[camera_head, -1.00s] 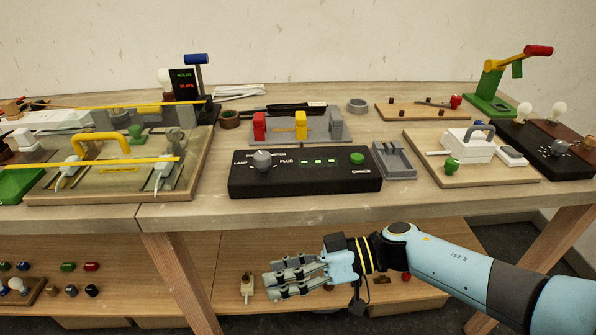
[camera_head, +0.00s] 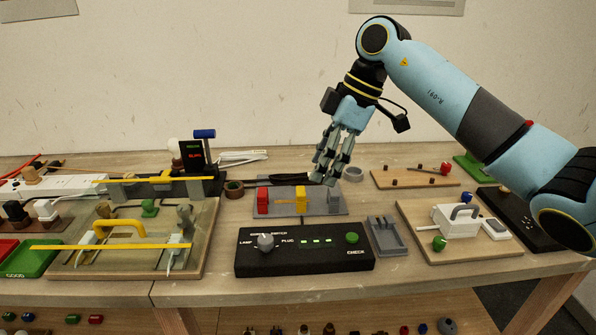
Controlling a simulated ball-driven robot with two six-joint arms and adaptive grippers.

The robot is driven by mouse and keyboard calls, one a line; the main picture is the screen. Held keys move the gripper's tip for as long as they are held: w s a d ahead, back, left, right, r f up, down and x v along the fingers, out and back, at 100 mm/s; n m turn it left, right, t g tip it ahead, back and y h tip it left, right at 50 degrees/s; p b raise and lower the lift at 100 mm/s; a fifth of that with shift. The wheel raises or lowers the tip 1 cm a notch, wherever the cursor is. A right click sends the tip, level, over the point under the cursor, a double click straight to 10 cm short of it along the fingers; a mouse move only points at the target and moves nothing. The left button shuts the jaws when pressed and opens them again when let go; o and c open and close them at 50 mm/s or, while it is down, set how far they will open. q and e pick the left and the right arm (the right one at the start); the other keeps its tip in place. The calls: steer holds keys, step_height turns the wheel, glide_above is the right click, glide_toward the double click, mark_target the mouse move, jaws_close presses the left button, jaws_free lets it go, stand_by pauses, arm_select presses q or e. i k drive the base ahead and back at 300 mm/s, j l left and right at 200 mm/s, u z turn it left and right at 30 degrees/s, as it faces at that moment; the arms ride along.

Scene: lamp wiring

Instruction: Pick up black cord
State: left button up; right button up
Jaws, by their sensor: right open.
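A black cord (camera_head: 289,181), seen as a thin dark bundle, lies on the table behind the grey fixture (camera_head: 342,211) with red and yellow blocks. Its right end is hidden behind my fingers. My right gripper (camera_head: 328,178) points down at that right end, with its fingers apart and nothing seen between them. I cannot tell whether the fingers touch the cord. My left gripper is out of view.
A black control box (camera_head: 305,262) stands in front of the fixture. A brown tape roll (camera_head: 234,189) is left of the cord, a grey ring (camera_head: 353,173) right of it. White cords (camera_head: 243,157) lie behind. A wooden pegboard (camera_head: 395,180) is further right.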

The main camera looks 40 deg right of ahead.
mark_target(300, 178)
steer(key=i+l, duration=0.75)
steer(key=l, duration=0.05)
